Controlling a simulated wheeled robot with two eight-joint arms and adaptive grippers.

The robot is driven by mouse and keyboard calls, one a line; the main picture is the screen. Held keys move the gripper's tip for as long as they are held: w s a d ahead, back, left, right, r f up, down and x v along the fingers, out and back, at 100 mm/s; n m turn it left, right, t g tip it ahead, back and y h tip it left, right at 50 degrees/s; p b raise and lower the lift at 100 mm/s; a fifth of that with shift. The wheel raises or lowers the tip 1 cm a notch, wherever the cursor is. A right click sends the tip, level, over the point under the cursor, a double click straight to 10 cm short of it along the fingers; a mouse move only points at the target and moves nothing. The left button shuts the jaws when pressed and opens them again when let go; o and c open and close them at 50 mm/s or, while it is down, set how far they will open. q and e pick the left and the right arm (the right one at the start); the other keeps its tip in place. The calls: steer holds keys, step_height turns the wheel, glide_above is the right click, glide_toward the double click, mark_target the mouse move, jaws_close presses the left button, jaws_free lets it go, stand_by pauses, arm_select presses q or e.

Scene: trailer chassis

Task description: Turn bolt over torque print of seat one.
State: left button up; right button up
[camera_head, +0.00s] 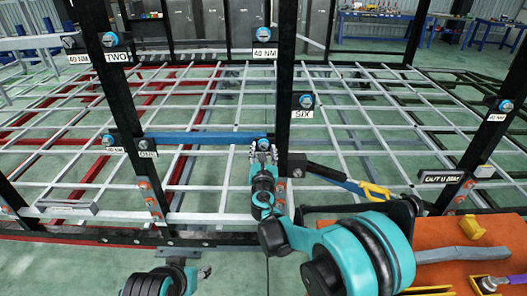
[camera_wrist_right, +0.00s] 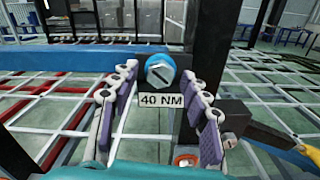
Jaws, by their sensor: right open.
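A blue-headed bolt (camera_head: 263,144) sits on a dark post at the right end of a blue bar (camera_head: 205,138). A plate reading "ONE" (camera_head: 148,154) is at the bar's left end, near another blue bolt (camera_head: 108,140). My left gripper (camera_head: 188,268) is low in the head view, its fingers unclear.
Other posts carry blue bolts and plates reading "TWO" (camera_head: 117,57) and "SIX" (camera_head: 302,114). An orange work surface (camera_head: 440,240) with a grey bar (camera_head: 462,254) and a yellow part (camera_head: 471,227) is at lower right. The white grid (camera_head: 230,180) spreads behind the posts.

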steer(key=shift+w, duration=0.5)
jaws_close()
steer(key=shift+m, duration=0.4)
